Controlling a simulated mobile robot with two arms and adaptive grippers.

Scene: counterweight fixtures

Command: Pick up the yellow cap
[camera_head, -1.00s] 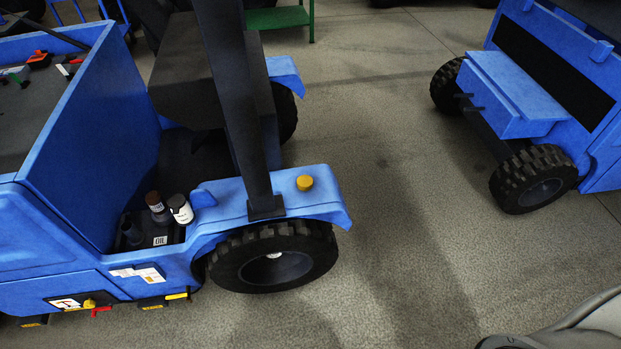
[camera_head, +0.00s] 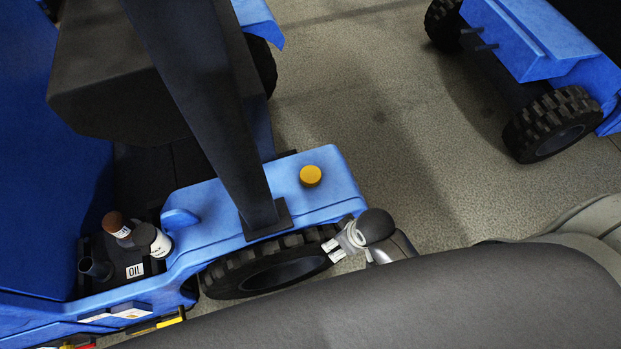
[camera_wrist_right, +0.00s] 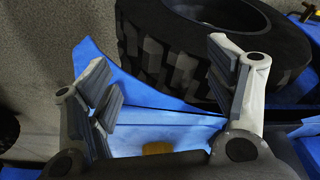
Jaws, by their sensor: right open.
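The yellow cap (camera_head: 310,175) is a small round disc on top of the blue fender (camera_head: 330,195) of the vehicle. My right gripper (camera_head: 333,246) is below and right of the cap in the head view, by the fender's edge and the wheel, apart from the cap. In the right wrist view, its two fingers (camera_wrist_right: 160,75) are spread with nothing between their tips. The yellow cap (camera_wrist_right: 157,148) shows at the bottom of that view, partly hidden by the gripper's body. My left gripper is not in view.
A dark post (camera_head: 215,110) rises from the fender left of the cap. A black tire (camera_head: 265,270) sits under the fender. Bottles (camera_head: 152,241) stand in an oil compartment at left. Another blue vehicle (camera_head: 540,45) is at upper right, with open floor between.

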